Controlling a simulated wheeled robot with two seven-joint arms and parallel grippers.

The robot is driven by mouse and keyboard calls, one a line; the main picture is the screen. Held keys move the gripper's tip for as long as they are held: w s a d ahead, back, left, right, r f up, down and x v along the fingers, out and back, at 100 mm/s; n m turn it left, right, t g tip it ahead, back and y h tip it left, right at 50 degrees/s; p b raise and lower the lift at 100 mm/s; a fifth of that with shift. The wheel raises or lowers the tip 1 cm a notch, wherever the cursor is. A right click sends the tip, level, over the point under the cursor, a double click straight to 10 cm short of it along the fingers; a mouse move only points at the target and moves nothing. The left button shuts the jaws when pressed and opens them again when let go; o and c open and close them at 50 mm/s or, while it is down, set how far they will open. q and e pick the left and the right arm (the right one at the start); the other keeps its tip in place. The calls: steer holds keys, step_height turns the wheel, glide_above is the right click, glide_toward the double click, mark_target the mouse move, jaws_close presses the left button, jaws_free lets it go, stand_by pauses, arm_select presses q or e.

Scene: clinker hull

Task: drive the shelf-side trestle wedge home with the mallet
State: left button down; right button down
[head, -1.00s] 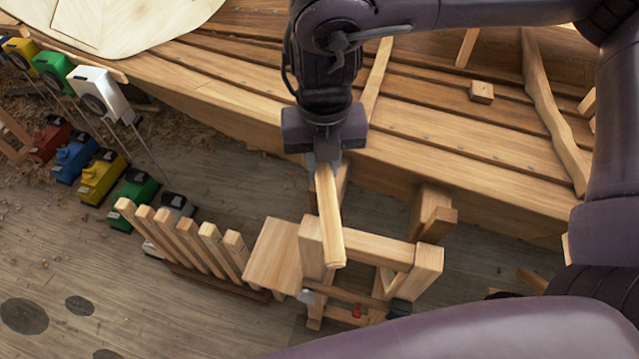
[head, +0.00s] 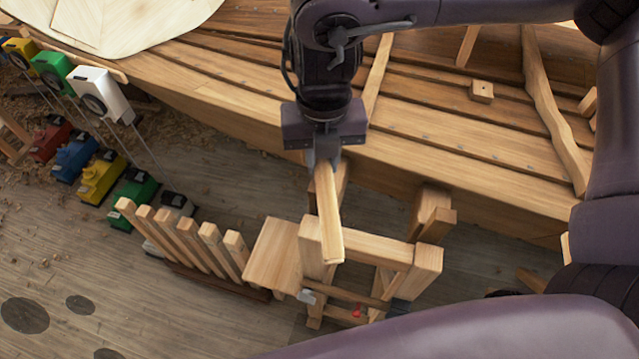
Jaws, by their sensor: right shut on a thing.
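My right gripper (head: 325,160) is shut on a pale wooden bar (head: 331,225), which appears to be the mallet; which part of it shows I cannot tell. The bar points down and overlaps the near wooden frame in the picture; whether it touches is unclear. Behind it, a trestle post (head: 342,180) stands at the hull's edge, partly hidden by the gripper. The shelf-side wedge is not clearly visible there. Another trestle post with a wooden piece (head: 437,224) stands further right. My left gripper is out of view.
The hull (head: 230,110) fills the back, with a small block (head: 481,91) on its planks. A wooden stand (head: 427,262) with a flat board (head: 272,255) is in front. Its lower level holds a grey-headed tool (head: 306,296) and a red item (head: 357,311). A rack of upright sticks (head: 187,240) stands left.

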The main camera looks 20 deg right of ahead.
steer(key=shift+s+a+f, duration=0.1)
steer(key=shift+s+f, duration=0.1)
steer(key=shift+s, duration=0.15)
steer(key=shift+w, duration=0.1)
steer(key=shift+w+f, duration=0.25)
steer(key=shift+w+d+f+g+p, duration=0.1)
steer(key=shift+d+f+g+p, duration=0.1)
steer(key=shift+f+g+p, duration=0.3)
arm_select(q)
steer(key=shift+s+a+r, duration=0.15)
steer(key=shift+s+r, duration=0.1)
